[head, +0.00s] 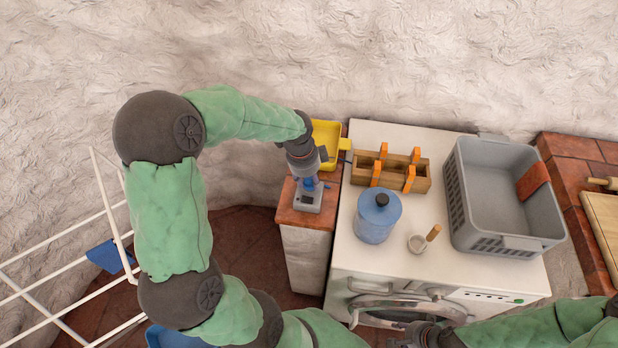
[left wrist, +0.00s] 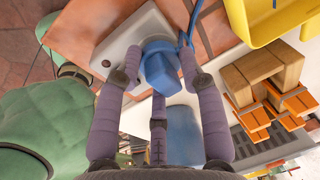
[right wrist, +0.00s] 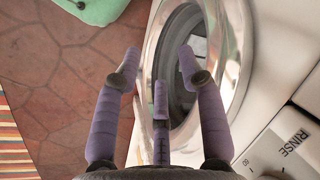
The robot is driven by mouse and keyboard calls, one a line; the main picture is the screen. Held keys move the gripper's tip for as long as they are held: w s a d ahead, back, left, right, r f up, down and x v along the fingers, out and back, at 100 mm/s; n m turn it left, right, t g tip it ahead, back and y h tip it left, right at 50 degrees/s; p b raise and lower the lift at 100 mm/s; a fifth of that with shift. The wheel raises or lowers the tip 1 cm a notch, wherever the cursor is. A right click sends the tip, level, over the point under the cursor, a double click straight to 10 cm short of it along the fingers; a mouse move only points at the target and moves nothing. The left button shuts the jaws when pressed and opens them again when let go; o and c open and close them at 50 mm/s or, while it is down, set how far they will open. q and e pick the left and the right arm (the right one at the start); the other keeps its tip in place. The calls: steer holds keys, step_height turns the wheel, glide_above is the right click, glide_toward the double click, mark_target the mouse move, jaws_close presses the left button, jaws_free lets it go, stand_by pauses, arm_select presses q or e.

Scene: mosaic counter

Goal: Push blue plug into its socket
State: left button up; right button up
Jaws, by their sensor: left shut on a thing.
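The blue plug (left wrist: 160,66) is between the fingers of my left gripper (left wrist: 158,78), which is shut on it. In the head view, the plug (head: 309,184) is just under my left gripper (head: 306,176), at the grey socket box (head: 307,199) on the brown-tiled ledge. In the left wrist view, the plug lies over the face of the socket box (left wrist: 118,48); I cannot tell how deep it sits. A blue cable (left wrist: 188,28) runs from near it. My right gripper (right wrist: 158,72) is open and empty, in front of the washing machine door.
A yellow tray (head: 326,140) stands behind the socket box. A white drying rack (head: 60,268) is at left.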

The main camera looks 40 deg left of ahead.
arm_select(q)
steer(key=shift+f, duration=0.35)
steer(key=o, duration=1.1)
steer(key=shift+o, duration=0.2)
steer(key=shift+r, duration=0.1)
step_height(320, 180, up, 12)
steer(key=s, duration=0.2)
steer(key=shift+a, duration=0.3)
